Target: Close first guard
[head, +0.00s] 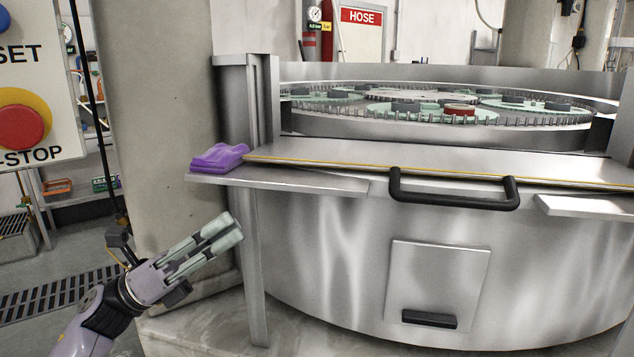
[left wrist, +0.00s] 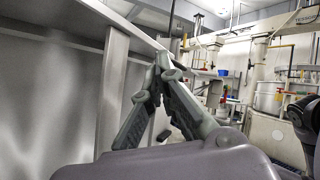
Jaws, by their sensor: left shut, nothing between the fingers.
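The guard (head: 340,168) is a flat metal panel with a yellow strip and a black handle (head: 455,188) along the front of the lapping machine (head: 350,260). Behind it the toothed ring and discs lie exposed. My left gripper (head: 232,228) is shut and empty. It is below the metal side ledge, left of the machine's post, apart from the handle. In the left wrist view its fingertips (left wrist: 163,65) meet in front of a metal post (left wrist: 112,85). My right gripper is not in view.
A purple cloth (head: 218,157) lies on the left end of the ledge (head: 290,181). A concrete column (head: 160,110) stands behind my left gripper. A control panel with a red stop button (head: 22,127) is at the far left. A lower hatch (head: 438,285) is on the machine's front.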

